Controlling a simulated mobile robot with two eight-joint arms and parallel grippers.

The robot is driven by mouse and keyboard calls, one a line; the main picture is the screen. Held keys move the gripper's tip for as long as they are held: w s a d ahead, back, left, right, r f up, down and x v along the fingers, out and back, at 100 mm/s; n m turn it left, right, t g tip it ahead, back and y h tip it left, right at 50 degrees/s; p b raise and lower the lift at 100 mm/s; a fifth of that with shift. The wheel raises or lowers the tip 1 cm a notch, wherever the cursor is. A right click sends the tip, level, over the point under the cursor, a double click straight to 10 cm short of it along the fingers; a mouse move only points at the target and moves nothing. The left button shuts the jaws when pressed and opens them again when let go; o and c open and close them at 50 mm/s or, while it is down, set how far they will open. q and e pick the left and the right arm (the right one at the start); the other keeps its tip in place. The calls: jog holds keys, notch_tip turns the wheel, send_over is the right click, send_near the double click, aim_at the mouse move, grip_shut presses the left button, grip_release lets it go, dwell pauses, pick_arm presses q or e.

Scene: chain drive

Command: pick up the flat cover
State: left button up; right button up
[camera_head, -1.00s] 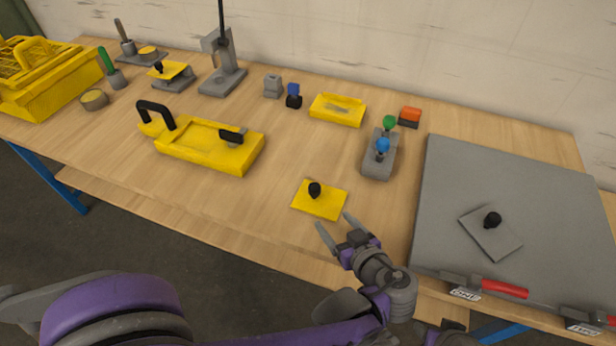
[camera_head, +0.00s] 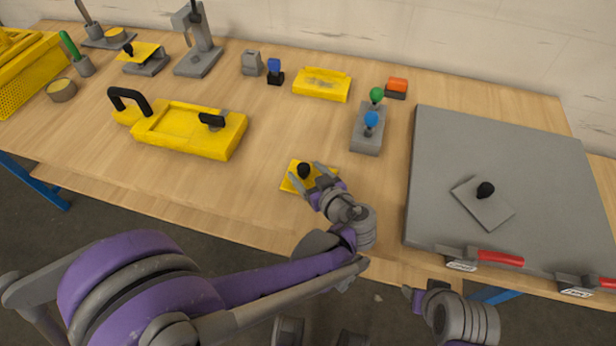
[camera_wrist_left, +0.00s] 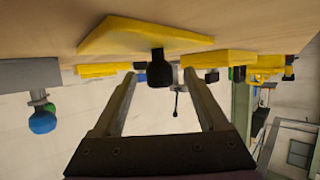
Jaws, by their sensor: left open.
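The flat cover (camera_head: 291,187) is a thin yellow plate with an upright black knob (camera_head: 304,170). It lies on the wooden table near its front edge. My left gripper (camera_head: 306,178) is open, with its fingers reaching over the plate on either side of the knob. In the left wrist view, the knob (camera_wrist_left: 159,72) shows between and just beyond the fingertips (camera_wrist_left: 159,82), under the yellow plate (camera_wrist_left: 140,36). No grip on it shows. My right gripper (camera_head: 425,297) is partly in view at the bottom right, away from the cover; its jaw opening is unclear.
A grey board (camera_head: 520,160) on the right carries a grey plate (camera_head: 478,205) with a black knob. A grey block (camera_head: 368,140) with blue and green knobs stands behind the cover. A yellow handled fixture (camera_head: 190,130) lies to the left. Bare table surrounds the cover.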

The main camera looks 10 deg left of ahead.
pick_arm(q)
jog(key=shift+x, duration=1.1)
grip_shut()
